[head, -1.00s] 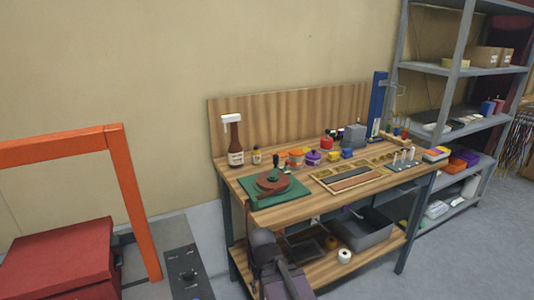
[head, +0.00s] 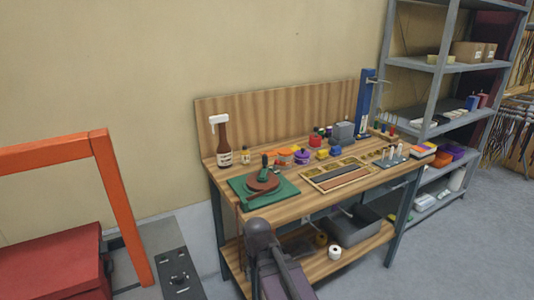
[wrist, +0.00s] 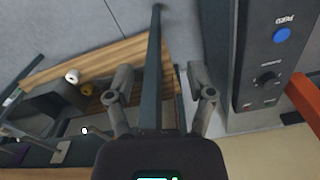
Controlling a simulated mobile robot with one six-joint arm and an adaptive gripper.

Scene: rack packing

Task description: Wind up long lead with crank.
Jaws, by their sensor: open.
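A brown reel (head: 263,183) with a dark green upright crank handle (head: 265,163) sits on a green base (head: 240,190) at the left end of the workbench. A thin brown line, perhaps the lead, hangs down at the bench's front left corner; it is too small to follow. In the wrist view my gripper (wrist: 160,75) points down past the bench, with its two fingers wide apart and nothing held. A dark bench leg shows between and beyond the fingers. The reel is not in the wrist view, and my fingers are not visible in the head view.
The wooden workbench (head: 300,207) carries a brown spray bottle (head: 224,145), small jars and a compartment tray (head: 314,187). A grey bin (head: 357,227) and white roll (head: 334,252) are on its lower shelf. An orange frame (head: 121,195) and control box (head: 177,275) stand left.

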